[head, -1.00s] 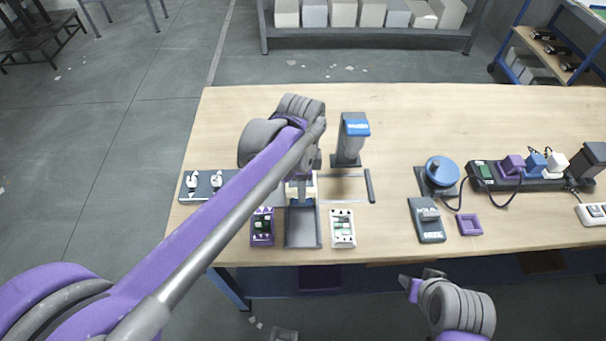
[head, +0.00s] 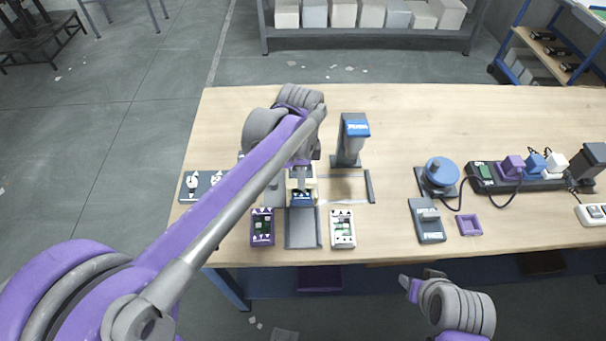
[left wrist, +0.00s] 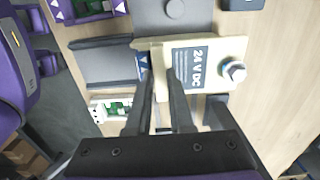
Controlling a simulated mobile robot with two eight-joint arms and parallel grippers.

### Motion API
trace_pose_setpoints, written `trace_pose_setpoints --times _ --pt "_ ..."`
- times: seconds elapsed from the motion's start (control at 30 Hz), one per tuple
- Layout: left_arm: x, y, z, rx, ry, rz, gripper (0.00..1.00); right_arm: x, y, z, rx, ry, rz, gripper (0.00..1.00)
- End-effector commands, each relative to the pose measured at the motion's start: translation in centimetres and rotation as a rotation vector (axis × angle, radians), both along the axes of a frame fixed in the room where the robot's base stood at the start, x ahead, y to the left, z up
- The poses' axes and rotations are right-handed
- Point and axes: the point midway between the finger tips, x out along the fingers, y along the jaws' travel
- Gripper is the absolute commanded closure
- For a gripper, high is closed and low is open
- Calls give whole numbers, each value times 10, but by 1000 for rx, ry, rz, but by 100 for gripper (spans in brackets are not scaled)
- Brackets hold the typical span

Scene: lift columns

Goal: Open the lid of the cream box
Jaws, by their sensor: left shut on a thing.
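The cream box (head: 313,191) stands near the table's front edge, partly hidden by my left arm in the head view. Its cream lid (left wrist: 222,48) shows in the left wrist view with a grey "24 V DC" label and a round metal knob. My left gripper (head: 300,186) is over the box; in the left wrist view its two fingers (left wrist: 166,50) are close together and shut at the lid's edge. A blue part with white arrows (head: 302,199) shows at the box's front side. My right gripper (head: 407,284) is in front of the table, away from the box; its jaw opening is unclear.
A grey tray (head: 303,240) lies in front of the box, between a purple module (head: 262,228) and a white module (head: 342,230). A grey post with a blue top (head: 355,128) stands behind right. A blue round device (head: 441,171) and a power strip (head: 540,180) are farther right.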

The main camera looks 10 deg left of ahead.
Motion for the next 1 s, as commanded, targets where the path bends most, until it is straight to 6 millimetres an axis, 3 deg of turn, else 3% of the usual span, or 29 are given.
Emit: trace_pose_setpoints --times 1.0 --pt "59 17 1 -1 -1 0 100 2 0 7 0 -4 0 50"
